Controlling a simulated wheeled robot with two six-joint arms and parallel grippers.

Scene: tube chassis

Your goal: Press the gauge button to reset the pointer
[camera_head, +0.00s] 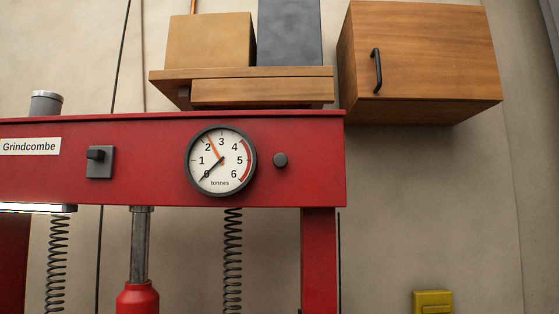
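A round white gauge (220,161) with a dark rim is mounted on the red crossbeam of the press. Its scale runs from 0 to 6 and is marked "tonnes". A black pointer lies along the lower left, at about 0. An orange-red pointer is tilted up and left, a little past 2. A small dark round button (280,160) sits on the beam just right of the gauge. Neither of my grippers shows in the head view.
A dark switch (100,162) is on the red beam (320,150), left of the gauge. Above are a wooden shelf (262,92) and a wooden cabinet (425,65). Springs and a red cylinder hang or stand below. A yellow box (432,302) is at lower right. Nothing stands before the button.

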